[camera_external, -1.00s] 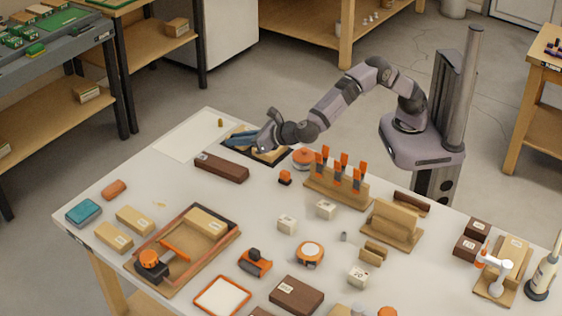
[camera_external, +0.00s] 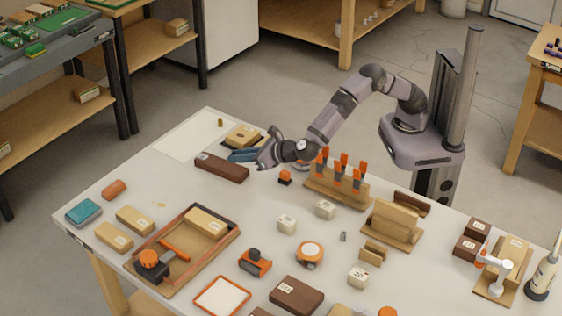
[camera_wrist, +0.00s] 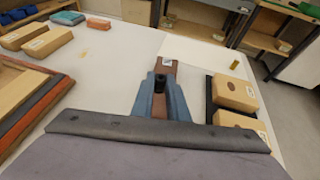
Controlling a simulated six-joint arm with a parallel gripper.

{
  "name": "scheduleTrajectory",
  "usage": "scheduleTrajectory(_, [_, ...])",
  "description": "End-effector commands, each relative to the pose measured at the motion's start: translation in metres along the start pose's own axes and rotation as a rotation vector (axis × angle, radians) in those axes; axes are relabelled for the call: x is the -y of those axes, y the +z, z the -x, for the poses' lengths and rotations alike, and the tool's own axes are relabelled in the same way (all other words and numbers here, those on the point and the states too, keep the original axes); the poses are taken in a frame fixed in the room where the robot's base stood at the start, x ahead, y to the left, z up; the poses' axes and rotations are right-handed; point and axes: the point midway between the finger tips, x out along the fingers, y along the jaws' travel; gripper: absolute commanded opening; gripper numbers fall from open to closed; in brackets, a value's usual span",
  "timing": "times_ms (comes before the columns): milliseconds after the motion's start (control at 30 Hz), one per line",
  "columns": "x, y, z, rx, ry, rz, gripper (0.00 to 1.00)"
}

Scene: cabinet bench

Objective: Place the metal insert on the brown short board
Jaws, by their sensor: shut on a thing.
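My gripper (camera_external: 233,156) has blue fingers and reaches left from the wrist, just beside and above the near brown board in the external view. In the wrist view my gripper (camera_wrist: 160,80) is shut on a small dark round piece, which looks like the metal insert (camera_wrist: 160,83). In the external view the fingers hide that piece. The brown short board (camera_external: 221,168) lies flat on the white table with a white label on top. In the wrist view the brown board (camera_wrist: 163,68) lies beneath and behind the fingertips; I cannot tell whether the insert touches it.
Tan boards (camera_wrist: 235,93) lie on a black mat just right of the gripper in the wrist view. A small brass cylinder (camera_external: 220,122) stands on a white sheet. An orange-handled tool rack (camera_external: 338,187) and a small orange block (camera_external: 285,178) stand nearby.

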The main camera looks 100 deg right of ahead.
Motion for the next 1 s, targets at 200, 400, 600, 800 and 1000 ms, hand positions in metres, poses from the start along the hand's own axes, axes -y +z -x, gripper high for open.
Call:
scheduleTrajectory(200, [0.000,-0.025,-0.010,-0.002,-0.001,0.004,0.00])
scheduleTrajectory(400, [0.000,-0.031,-0.013,0.000,0.000,0.000,0.00])
scheduleTrajectory(600, [0.000,-0.032,-0.013,0.000,0.000,0.001,0.00])
scheduleTrajectory(800, [0.000,-0.034,-0.014,-0.001,0.000,0.001,0.33])
scheduleTrajectory(1000, [0.000,-0.034,-0.014,-0.001,0.000,0.001,0.33])
